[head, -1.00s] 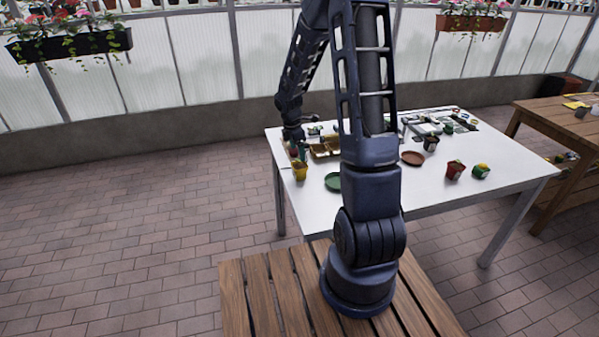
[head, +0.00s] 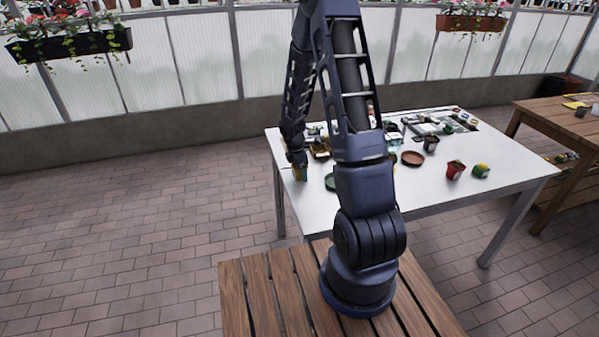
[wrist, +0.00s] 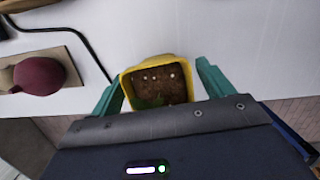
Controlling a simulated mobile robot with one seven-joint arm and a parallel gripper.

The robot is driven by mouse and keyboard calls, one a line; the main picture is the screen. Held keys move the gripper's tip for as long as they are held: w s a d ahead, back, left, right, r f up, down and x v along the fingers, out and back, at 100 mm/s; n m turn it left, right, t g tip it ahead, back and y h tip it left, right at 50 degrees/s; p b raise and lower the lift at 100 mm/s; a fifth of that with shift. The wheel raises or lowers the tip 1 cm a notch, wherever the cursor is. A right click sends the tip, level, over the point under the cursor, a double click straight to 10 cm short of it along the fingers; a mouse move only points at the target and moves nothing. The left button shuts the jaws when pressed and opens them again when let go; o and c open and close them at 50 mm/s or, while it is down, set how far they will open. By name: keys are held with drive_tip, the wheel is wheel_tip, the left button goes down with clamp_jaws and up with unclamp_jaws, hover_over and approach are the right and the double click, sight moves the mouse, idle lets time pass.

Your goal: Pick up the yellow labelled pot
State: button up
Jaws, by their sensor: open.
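The yellow pot (wrist: 127,86) holds brown soil with a few pale specks and a bit of green. It stands at the left front of the white table, and it shows partly in the head view (head: 300,175) under my gripper (head: 298,170). In the wrist view my gripper (wrist: 158,84) is open, with one teal finger on each side of the pot. A gap shows at the right finger; the left finger is close to the pot's rim, and I cannot tell if it touches. The pot's label is not visible.
The white table (head: 430,188) also bears a red pot (head: 455,170), a green and yellow item (head: 481,171), a brown saucer (head: 412,158) and a green saucer (head: 331,182). In the wrist view a dark red round thing (wrist: 38,76) lies at the left, near a black cable (wrist: 75,50).

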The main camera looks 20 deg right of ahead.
drive_tip(key=shift+f, duration=0.25)
drive_tip(key=c, duration=1.2)
drive_tip(key=shift+r, duration=0.1)
